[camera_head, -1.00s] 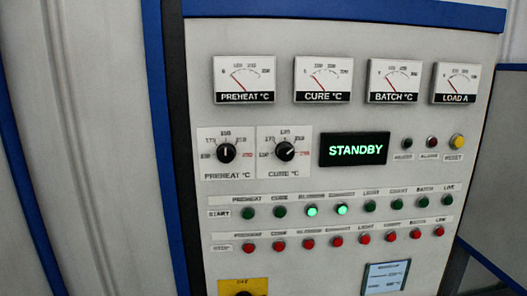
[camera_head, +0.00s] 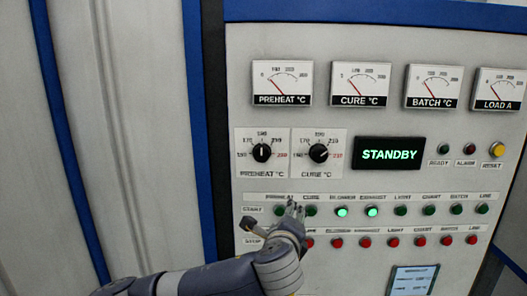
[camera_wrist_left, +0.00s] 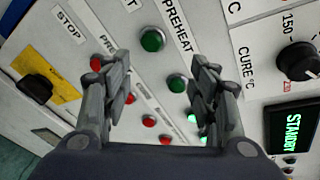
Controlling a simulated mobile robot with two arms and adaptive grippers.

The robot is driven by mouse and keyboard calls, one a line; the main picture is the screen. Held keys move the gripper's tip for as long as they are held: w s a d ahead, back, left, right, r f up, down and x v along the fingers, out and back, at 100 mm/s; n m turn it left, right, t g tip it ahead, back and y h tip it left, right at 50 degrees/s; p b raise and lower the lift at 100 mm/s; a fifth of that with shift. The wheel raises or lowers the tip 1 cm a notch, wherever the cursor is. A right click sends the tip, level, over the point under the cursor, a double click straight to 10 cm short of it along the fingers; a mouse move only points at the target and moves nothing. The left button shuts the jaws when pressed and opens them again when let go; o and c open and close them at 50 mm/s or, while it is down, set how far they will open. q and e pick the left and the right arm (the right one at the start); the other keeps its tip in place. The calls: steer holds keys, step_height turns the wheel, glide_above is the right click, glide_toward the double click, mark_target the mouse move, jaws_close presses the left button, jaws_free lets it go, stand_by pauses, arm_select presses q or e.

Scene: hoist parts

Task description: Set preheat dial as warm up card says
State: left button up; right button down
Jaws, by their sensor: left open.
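The preheat dial (camera_head: 261,152) is a black knob on a white scale plate at the panel's upper left. Its white pointer stands about vertical, below the top scale number. A card-like plate with a dark frame (camera_head: 413,280) is at the bottom right of the panel; its text is too small to read. My left gripper (camera_head: 272,214) is open and empty in front of the button rows, below the preheat dial. In the left wrist view the open fingers (camera_wrist_left: 162,70) frame green and red buttons. The preheat dial is outside that view. My right gripper is not in view.
The cure dial (camera_head: 319,153) sits close to the right of the preheat dial and shows in the wrist view (camera_wrist_left: 297,62). Green buttons (camera_head: 342,212) and red buttons (camera_head: 365,242) run below. The display (camera_head: 390,153) reads STANDBY. A knob on a yellow plate (camera_wrist_left: 62,90) is lower left.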

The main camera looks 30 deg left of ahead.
mark_target(260, 155)
arm_select(q)
steer(key=s+a+r+m+t+y+p, duration=0.1)
steer(key=s+r+y, duration=0.1)
steer(key=s+r, duration=0.35)
steer(key=s+a+r+m+t+y, duration=0.1)
steer(key=s+a+r, duration=0.15)
steer(key=r, duration=0.65)
steer(key=p+x, duration=0.1)
steer(key=x, duration=0.2)
steer(key=p+x, duration=0.2)
steer(key=x, duration=0.1)
steer(key=p+x, duration=0.1)
steer(key=x, duration=0.2)
steer(key=shift+d+r, duration=0.15)
steer(key=shift+r, duration=0.15)
steer(key=shift+p+x, duration=0.35)
steer(key=shift+x, duration=0.5)
steer(key=shift+d+f, duration=0.1)
steer(key=shift+d, duration=0.05)
steer(key=shift+c, duration=0.3)
steer(key=c, duration=1)
